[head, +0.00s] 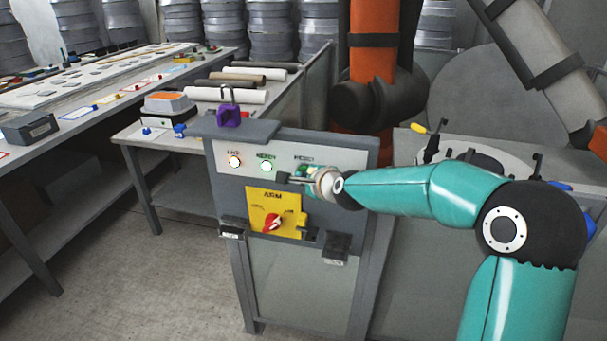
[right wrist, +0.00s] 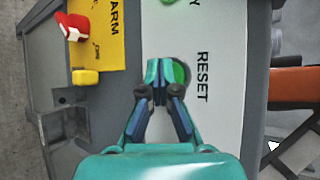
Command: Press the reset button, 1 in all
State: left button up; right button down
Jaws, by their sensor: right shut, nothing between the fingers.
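The reset button is a round green cap (right wrist: 179,73) beside the word RESET in the right wrist view. It is partly covered by my fingertips. My right gripper (right wrist: 159,75) is shut and empty, its fingertips over the button's left part in that view; I cannot tell whether they touch it or whether it is pushed in. In the head view my right gripper (head: 290,178) reaches the panel (head: 335,155) from the right, just below the RESET label, and hides the button. My left gripper is not in view.
The panel also has two lit lamps, LIVE (head: 234,161) and READY (head: 265,166). Below them is a yellow ARM plate (head: 259,204) with a red rotary switch (head: 271,223). A purple padlock (head: 228,116) stands on top. Workbenches are at left.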

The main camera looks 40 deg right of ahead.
jog(key=shift+s+a, duration=0.55)
jog(key=shift+a, duration=0.05)
jog(key=shift+a, duration=0.1)
jog(key=s+a+p, duration=0.1)
jog(key=s+a, duration=0.2)
jog(key=shift+s+a+p, duration=0.1)
jog(key=shift+a+p, duration=0.2)
jog(key=shift+a, duration=0.05)
dwell(0.3)
dwell(0.7)
